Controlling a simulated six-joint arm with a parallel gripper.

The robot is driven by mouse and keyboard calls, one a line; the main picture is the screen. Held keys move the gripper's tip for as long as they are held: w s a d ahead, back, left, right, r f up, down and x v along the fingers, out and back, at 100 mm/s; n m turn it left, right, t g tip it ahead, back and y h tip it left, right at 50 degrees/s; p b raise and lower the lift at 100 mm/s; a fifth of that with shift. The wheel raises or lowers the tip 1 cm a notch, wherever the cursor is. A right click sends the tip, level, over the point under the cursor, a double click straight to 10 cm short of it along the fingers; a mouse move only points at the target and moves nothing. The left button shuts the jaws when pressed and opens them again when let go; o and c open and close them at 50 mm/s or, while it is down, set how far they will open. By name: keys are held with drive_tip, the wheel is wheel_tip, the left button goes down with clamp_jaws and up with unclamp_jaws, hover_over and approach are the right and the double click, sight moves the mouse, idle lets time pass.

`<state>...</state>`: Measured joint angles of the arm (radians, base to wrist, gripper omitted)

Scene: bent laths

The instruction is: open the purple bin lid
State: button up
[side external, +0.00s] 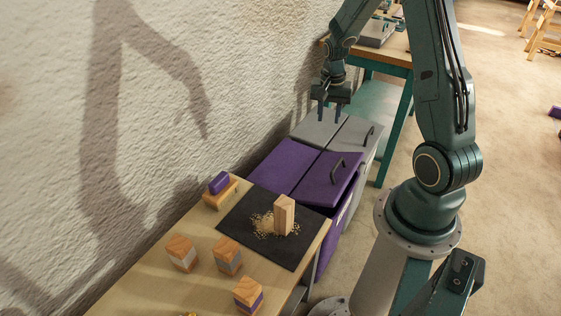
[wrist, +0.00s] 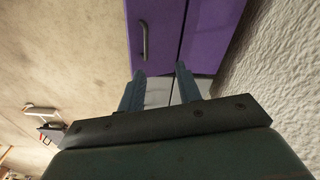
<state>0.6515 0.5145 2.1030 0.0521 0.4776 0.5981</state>
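The purple bin lid (side external: 321,190) has a dark bar handle (side external: 338,168). A dark gap shows under its front edge, so it looks slightly raised, though I cannot be sure. In the wrist view the lid (wrist: 162,22) and its handle (wrist: 145,42) lie beyond my fingertips. My gripper (side external: 330,118) hangs above the grey bin, higher than the purple lid and apart from its handle. Its two fingers (wrist: 161,70) are spread with nothing between them.
The grey bin (side external: 358,132) stands beside the purple one, next to the rough wall (side external: 240,90). A wooden table (side external: 140,275) in front holds a dark mat (side external: 238,220) with an upright wooden block (side external: 284,215), and several striped blocks. A green-legged workbench (side external: 385,62) stands behind.

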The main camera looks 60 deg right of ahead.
drive_tip(key=w+a+r+n, duration=0.2)
drive_tip(key=a+r, duration=0.3)
drive_tip(key=r, duration=0.2)
drive_tip(key=shift+a+r+n, duration=0.2)
drive_tip(key=shift+a+n, duration=0.05)
drive_tip(key=shift+n, duration=0.15)
drive_tip(key=shift+c, duration=0.4)
drive_tip(key=shift+d+f, duration=0.1)
drive_tip(key=shift+f, duration=0.1)
clamp_jaws()
drive_tip(key=s+d+f+m+t, duration=0.1)
drive_tip(key=s+d+f+m, duration=0.3)
drive_tip(key=f+m, duration=0.5)
drive_tip(key=s+d+f+m+t, duration=0.1)
drive_tip(key=s+d+f+m, duration=0.4)
drive_tip(key=f+m, duration=0.5)
drive_tip(key=s+m, duration=0.1)
drive_tip(key=m, duration=0.4)
drive_tip(key=shift+s+f+t+y, duration=0.15)
drive_tip(key=shift+s+t+y, duration=0.15)
drive_tip(key=shift+y, duration=0.1)
